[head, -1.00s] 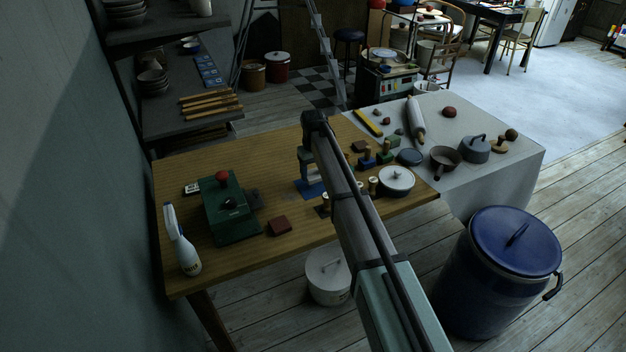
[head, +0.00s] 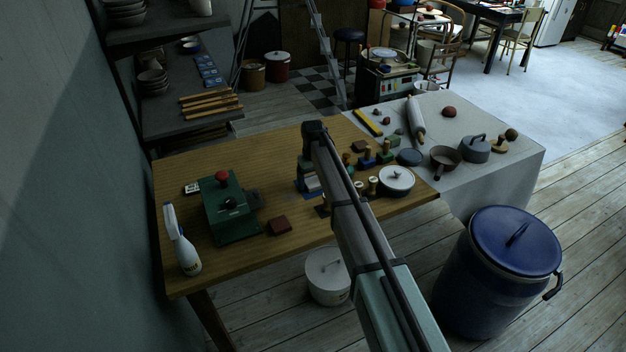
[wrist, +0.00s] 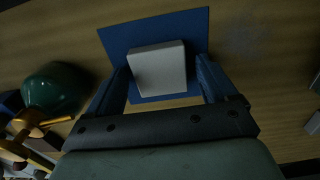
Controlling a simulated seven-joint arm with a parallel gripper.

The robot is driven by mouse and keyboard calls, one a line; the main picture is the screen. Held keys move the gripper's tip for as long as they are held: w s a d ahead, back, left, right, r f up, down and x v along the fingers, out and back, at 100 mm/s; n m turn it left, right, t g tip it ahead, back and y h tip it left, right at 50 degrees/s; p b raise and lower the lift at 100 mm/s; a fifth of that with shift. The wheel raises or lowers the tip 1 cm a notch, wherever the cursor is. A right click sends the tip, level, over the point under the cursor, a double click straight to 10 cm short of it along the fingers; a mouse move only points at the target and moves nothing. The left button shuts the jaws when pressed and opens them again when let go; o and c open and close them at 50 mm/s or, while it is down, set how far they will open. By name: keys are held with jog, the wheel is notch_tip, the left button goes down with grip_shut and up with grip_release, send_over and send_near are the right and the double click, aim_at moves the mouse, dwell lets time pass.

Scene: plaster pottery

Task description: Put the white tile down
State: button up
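The white tile (wrist: 158,70) lies flat over a blue square mat (wrist: 190,24) in the wrist view. My gripper (wrist: 161,65) has its two blue fingers on either side of the tile. A narrow gap shows between the tile and the right finger; the left finger is very close to the tile's edge, and I cannot tell if it touches. In the head view my gripper (head: 309,178) is low over the blue mat (head: 303,193) on the wooden table, and my arm hides much of this spot.
A green box with a red knob (head: 229,207) and a dark red block (head: 279,225) stand left on the wooden table (head: 265,260). A spray bottle (head: 182,245) stands at the front left.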

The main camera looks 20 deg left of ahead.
aim_at(314, 182)
jog(key=shift+r, duration=0.1)
notch_tip(314, 182, up, 12)
dwell(0.7)
jog(key=shift+d, duration=0.1)
